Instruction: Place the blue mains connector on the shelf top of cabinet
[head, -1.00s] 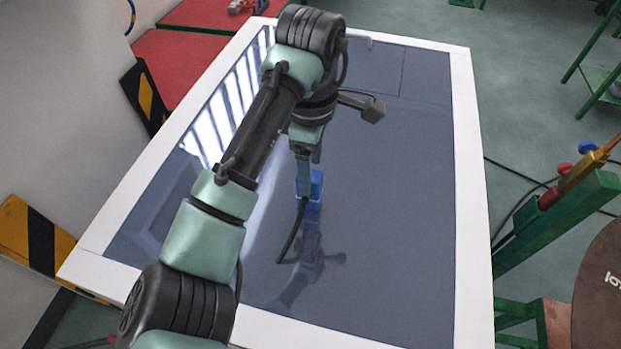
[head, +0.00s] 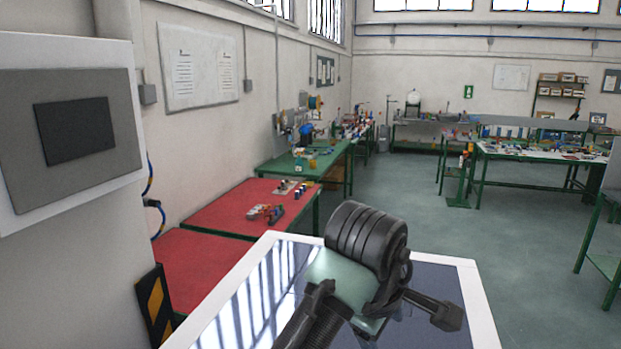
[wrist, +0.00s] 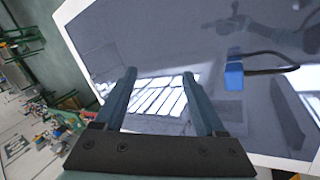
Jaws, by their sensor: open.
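The blue mains connector (wrist: 234,75) lies on a glossy dark surface in the wrist view, with a dark cable running off to the right. My gripper (wrist: 159,73) is open and empty. The connector is to the right of its fingers, apart from them. The dark surface with a white frame (head: 240,285) shows at the bottom of the head view, partly behind my arm. The connector and the gripper are not seen in the head view. I cannot tell which surface is the cabinet's shelf top.
A tall pale housing with a grey panel (head: 70,135) stands close at the left. Red tables (head: 235,205) with small parts and a green bench (head: 300,165) run along the left wall. A yellow-black striped post (head: 155,308) stands by the white frame. Grey floor (head: 400,180) is open beyond.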

